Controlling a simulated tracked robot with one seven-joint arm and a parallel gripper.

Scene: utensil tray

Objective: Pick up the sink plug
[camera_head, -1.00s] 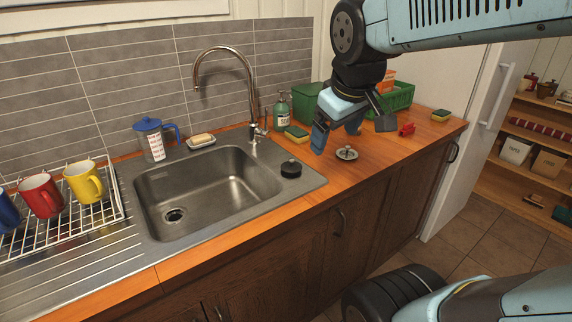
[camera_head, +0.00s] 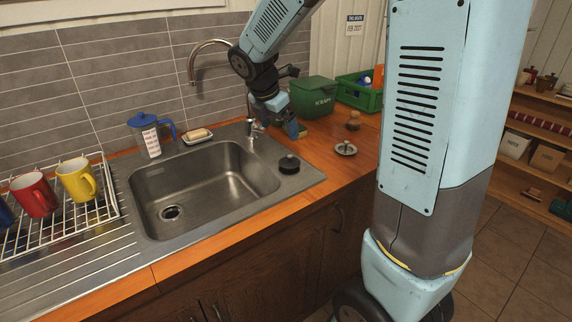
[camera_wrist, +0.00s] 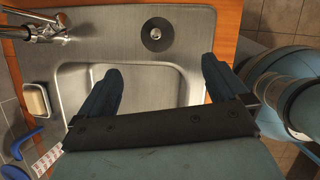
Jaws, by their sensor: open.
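The sink plug (camera_head: 289,164) is a round black disc with a small knob, lying on the steel rim right of the basin. It also shows in the wrist view (camera_wrist: 157,37), beyond my fingertips and between their lines. My gripper (camera_wrist: 161,66) is open, with nothing between its fingers. In the head view my gripper (camera_head: 278,126) hangs above the back right of the sink, behind and above the plug, apart from it. One finger is hard to make out there.
The sink basin (camera_head: 205,190) lies left of the plug, with the tap (camera_head: 192,65) behind. A metal strainer (camera_head: 346,148) and a brown knobbed object (camera_head: 353,121) stand on the counter to the right. A green bin (camera_head: 313,97) and green crate (camera_head: 360,92) are behind.

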